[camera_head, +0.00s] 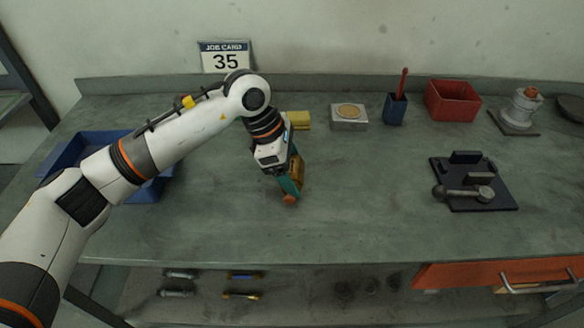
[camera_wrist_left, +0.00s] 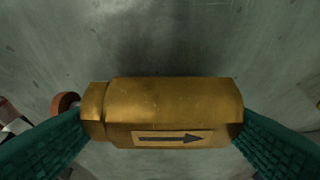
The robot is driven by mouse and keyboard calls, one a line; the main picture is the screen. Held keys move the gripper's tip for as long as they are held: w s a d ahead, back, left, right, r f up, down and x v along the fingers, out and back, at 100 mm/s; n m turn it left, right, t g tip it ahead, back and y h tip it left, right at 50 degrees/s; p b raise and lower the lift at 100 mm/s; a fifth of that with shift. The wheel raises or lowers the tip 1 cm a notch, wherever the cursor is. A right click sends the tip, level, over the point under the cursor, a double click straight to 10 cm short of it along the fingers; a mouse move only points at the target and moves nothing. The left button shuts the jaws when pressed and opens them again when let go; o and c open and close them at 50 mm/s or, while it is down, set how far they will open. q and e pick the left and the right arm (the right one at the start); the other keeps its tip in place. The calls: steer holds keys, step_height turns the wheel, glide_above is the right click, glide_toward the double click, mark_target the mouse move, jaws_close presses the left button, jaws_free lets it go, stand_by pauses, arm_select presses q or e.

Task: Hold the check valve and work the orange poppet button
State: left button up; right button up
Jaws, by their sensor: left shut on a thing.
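The check valve is a brass body with a black arrow on a plate; it fills the middle of the left wrist view (camera_wrist_left: 170,105). In the head view the valve (camera_head: 297,169) is partly hidden by my gripper. My left gripper (camera_head: 291,180) is shut on it, with a teal finger at each end in the wrist view. The orange poppet button (camera_wrist_left: 64,103) sticks out past the valve's left end there, beside the left finger. The button also shows in the head view (camera_head: 289,199), at the lower tip. My right gripper is not in view.
A blue tray (camera_head: 92,138) lies at left behind my arm. A yellow block (camera_head: 298,119), a grey block with a round disc (camera_head: 349,117), a blue cup (camera_head: 395,109) and a red bin (camera_head: 452,101) stand at the back. A black fixture (camera_head: 474,182) lies at right. The front middle is clear.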

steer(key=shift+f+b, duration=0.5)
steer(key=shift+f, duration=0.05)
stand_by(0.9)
